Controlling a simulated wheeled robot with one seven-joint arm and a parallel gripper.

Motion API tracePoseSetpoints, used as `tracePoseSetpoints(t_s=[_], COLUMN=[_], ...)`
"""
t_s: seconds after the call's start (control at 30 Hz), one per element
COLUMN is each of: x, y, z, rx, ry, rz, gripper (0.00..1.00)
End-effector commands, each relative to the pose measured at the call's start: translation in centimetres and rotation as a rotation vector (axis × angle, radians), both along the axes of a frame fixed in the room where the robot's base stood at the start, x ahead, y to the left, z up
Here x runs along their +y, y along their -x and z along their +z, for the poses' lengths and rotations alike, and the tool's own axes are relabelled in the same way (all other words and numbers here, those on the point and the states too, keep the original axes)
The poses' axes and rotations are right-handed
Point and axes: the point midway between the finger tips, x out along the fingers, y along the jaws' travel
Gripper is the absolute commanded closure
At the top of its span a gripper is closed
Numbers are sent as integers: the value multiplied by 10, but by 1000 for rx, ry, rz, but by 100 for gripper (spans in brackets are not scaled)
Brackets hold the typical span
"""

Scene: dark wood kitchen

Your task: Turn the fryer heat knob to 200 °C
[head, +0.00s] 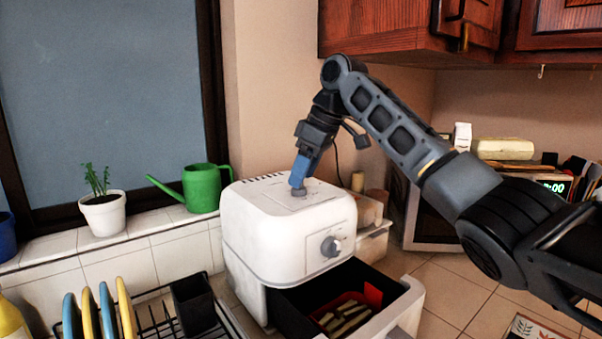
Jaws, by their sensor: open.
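The white fryer (262,240) stands on the counter with its drawer (405,300) pulled out. A round grey knob (331,246) is on its front face; its setting is too small to read. A second small grey knob (298,191) is on the top, on a panel with faint markings that I cannot read. My gripper (299,182) points down with blue fingers right at the top knob. Its fingers are open, partly hiding the knob; I cannot tell whether they touch it.
Pale sticks and a red piece lie in the drawer's dark basket (290,301). A rack with plates (88,312) and a black cup (194,303) is at the lower left. A green watering can (202,188) and potted plant (104,214) stand on the sill. Cabinets (410,28) hang above.

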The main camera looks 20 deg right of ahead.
Motion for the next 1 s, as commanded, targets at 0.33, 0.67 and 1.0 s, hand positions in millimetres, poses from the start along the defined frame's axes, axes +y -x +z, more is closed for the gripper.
tracePoseSetpoints(t_s=[0.33,0.67,1.0], x=[5,5,5], y=[-4,-4,-4], z=[-17,-16,-16], rx=[0,0,-1], ry=[0,0,0], rz=[1,0,0], gripper=[40,58,91])
